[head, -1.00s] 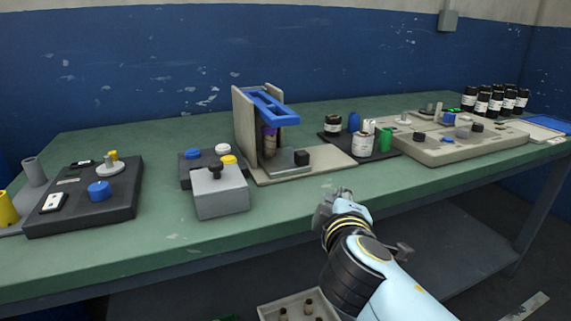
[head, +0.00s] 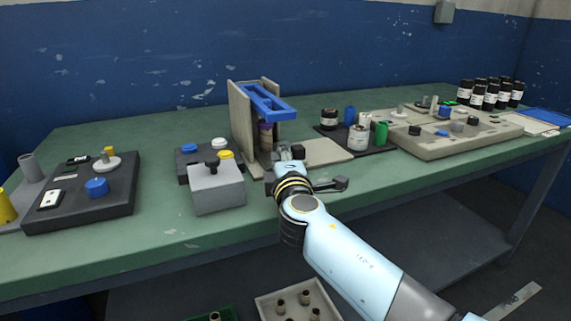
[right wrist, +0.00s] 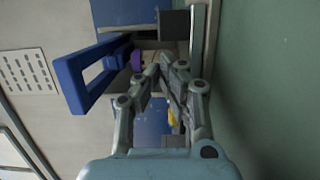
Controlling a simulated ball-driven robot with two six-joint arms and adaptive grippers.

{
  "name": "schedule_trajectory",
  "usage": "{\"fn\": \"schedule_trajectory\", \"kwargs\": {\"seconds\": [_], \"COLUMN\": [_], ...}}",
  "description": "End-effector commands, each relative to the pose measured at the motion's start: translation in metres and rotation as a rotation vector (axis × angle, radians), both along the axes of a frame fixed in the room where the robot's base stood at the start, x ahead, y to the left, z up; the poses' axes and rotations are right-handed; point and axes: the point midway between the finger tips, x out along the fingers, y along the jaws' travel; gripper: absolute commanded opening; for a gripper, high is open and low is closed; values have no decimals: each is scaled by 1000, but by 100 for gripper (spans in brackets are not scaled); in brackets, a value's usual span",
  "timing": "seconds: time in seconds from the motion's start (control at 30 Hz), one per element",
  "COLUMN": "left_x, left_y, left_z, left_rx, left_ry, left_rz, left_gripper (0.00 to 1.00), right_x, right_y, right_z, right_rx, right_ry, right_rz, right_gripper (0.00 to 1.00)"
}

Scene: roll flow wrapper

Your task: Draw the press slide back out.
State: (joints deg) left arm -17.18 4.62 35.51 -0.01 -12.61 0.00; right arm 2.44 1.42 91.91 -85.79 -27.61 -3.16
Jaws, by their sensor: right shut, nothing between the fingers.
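The press (head: 240,118) stands in the middle of the table, with beige side plates and a blue frame (head: 268,102) on top. The press slide's black knob (head: 297,151) stands low on the press's front side. The slide's plate is mostly hidden behind my right gripper. A purple-capped vial (head: 265,132) stands inside the press. My right gripper (head: 284,162) is shut and empty, close in front of the slide. In the right wrist view its fingertips (right wrist: 165,68) are together, and the dark knob (right wrist: 174,25) shows just beyond them. Contact cannot be told. My left gripper is not in view.
A grey box with a black knob (head: 217,190) stands left of my right gripper. A dark tray with jars (head: 359,136) lies right of the press. A beige fixture board (head: 430,150) is farther right. The table's front strip is clear.

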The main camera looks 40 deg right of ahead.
Motion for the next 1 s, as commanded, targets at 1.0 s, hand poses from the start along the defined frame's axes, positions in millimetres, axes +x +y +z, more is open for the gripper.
{"fn": "schedule_trajectory", "kwargs": {"seconds": [1.0], "left_x": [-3], "left_y": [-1], "left_z": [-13], "left_rx": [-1], "left_ry": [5], "left_rz": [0], "left_gripper": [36], "right_x": [-14], "right_y": [-113], "right_z": [-3], "right_rx": [-7], "right_ry": [2], "right_rz": [-1], "right_gripper": [0]}}
